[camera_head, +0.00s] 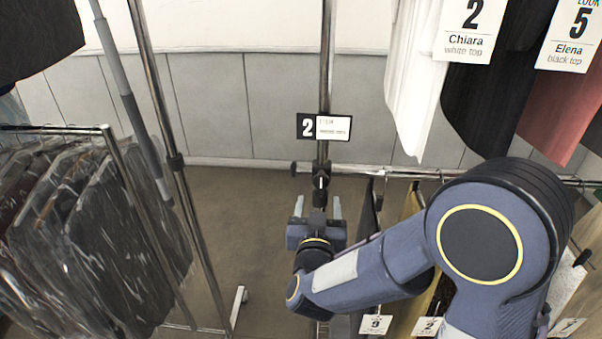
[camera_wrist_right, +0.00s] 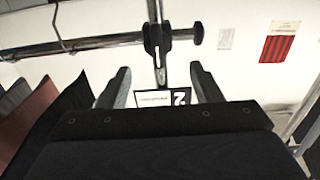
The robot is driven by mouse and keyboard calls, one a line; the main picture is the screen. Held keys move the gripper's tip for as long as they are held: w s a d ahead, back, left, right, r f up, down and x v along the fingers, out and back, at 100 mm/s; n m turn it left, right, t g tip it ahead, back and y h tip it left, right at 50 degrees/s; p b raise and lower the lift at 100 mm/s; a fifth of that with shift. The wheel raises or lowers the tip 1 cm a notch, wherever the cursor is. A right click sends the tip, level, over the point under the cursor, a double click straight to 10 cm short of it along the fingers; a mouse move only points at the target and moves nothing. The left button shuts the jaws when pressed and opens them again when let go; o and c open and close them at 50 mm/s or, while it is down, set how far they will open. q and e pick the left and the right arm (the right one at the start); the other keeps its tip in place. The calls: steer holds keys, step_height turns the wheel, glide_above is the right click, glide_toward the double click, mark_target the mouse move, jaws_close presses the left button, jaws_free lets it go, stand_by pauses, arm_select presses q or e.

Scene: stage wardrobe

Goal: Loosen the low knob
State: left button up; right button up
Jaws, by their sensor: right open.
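A black clamp (camera_head: 322,168) sits on the upright chrome post (camera_head: 326,70), where a low rail meets it. A small black knob (camera_head: 294,169) sticks out from the clamp to the left. In the right wrist view, the clamp (camera_wrist_right: 157,38) shows beyond the fingertips, with its knob (camera_wrist_right: 197,34) pointing right. My right gripper (camera_head: 318,206) is open, just below the clamp in the head view. In the right wrist view its fingers (camera_wrist_right: 158,75) stand apart, with nothing visibly gripped between them. My left gripper is not in view.
A number 2 card (camera_head: 324,127) hangs on the post just above the clamp. A rack of bagged garments (camera_head: 95,220) stands at left. Hanging clothes (camera_head: 412,80) fill the upper right, and a lower rail (camera_head: 400,173) runs right.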

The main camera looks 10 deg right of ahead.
mark_target(321, 184)
steer(key=p+x, duration=0.1)
steer(key=x, duration=0.6)
steer(key=shift+d, duration=0.2)
steer(key=c, duration=1)
